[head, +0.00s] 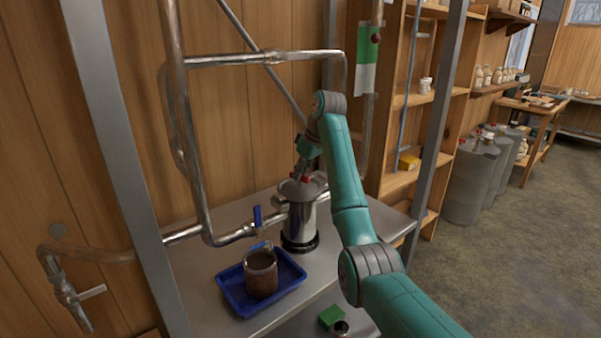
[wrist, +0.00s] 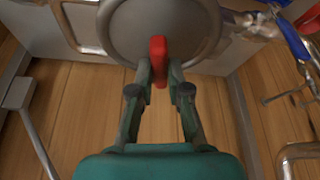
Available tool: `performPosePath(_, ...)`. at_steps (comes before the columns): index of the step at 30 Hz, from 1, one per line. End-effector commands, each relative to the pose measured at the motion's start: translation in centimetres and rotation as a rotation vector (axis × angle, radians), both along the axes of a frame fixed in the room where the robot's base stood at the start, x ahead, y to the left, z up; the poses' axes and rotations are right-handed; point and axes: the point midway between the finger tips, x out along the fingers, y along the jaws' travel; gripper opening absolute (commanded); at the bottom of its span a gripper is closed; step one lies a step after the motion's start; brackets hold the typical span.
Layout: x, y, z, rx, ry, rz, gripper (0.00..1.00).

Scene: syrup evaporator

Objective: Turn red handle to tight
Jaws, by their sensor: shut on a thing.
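The red handle (wrist: 158,60) stands on the round metal lid (wrist: 120,30) in the wrist view. My gripper (wrist: 159,72) is shut on the red handle, with one finger on each side of it. In the head view the handle shows as small red bits (head: 307,179) on top of the steel canister (head: 300,222), partly hidden by my gripper (head: 308,168). The canister stands upright on the metal shelf, with a black ring at its base. I cannot tell how tight the handle is.
A blue tray (head: 231,293) with a brown-filled jar (head: 260,272) stands left of the canister. A pipe with a blue valve lever (head: 257,217) runs beside it. A metal post (head: 112,130) rises at the left, another (head: 436,120) at the right. A green item (head: 331,315) lies lower down.

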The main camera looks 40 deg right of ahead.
Motion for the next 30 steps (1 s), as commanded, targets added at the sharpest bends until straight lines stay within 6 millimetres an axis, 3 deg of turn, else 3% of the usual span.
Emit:
performPosePath(8,-0.02,0.11,-0.01,0.0,-0.001,-0.142,0.0)
performPosePath(30,0.06,0.5,-0.03,-0.002,0.002,-0.834,0.0)
